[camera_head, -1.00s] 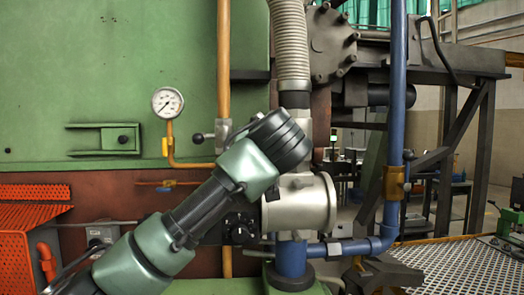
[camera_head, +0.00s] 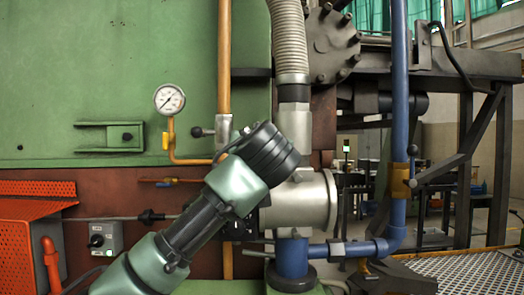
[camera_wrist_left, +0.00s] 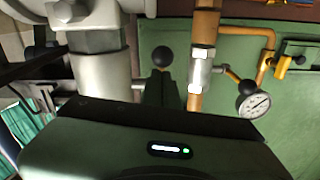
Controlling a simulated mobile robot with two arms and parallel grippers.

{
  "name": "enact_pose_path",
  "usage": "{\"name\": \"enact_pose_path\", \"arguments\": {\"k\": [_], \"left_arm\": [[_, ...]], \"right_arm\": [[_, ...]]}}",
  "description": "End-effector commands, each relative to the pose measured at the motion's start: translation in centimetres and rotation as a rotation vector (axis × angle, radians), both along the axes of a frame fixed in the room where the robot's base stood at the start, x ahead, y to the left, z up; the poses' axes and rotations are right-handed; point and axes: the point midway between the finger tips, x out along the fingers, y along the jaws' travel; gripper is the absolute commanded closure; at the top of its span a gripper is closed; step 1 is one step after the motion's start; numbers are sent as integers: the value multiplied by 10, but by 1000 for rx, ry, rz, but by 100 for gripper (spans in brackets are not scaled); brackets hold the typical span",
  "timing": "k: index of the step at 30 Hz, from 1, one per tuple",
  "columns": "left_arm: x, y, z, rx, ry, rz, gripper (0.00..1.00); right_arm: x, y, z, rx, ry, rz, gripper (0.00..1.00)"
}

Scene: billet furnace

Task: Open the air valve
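A small lever with a black ball knob (camera_head: 197,133) sticks out left from a silver fitting (camera_head: 222,131) on the orange pipe. The fitting also shows in the left wrist view (camera_wrist_left: 200,70). Another black ball knob (camera_wrist_left: 162,57) stands between the grey pipe body and the orange pipe. I cannot tell which lever is the air valve. My left gripper's dark fingers (camera_wrist_left: 162,93) point up just below this knob; I cannot tell whether they touch it or how far apart they are. In the head view my left arm hides the gripper. My right gripper is out of view.
A gauge (camera_head: 169,99) sits left of the orange pipe (camera_head: 224,60). A ribbed hose (camera_head: 289,40) enters a grey cylinder (camera_head: 297,205), with blue piping (camera_head: 398,120) to the right. A switch box (camera_head: 105,238) and an orange perforated guard (camera_head: 35,235) stand at the lower left.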

Motion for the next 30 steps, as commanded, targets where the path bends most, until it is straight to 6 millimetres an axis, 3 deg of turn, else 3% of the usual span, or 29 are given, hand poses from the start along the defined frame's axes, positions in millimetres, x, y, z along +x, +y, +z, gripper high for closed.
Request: {"name": "enact_pose_path", "arguments": {"k": [11, 30], "left_arm": [[9, 10, -19, -3, -88, 2, 100], [29, 10, -35, -1, -88, 2, 100]], "right_arm": [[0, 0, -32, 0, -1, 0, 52], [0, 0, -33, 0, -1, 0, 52]]}}
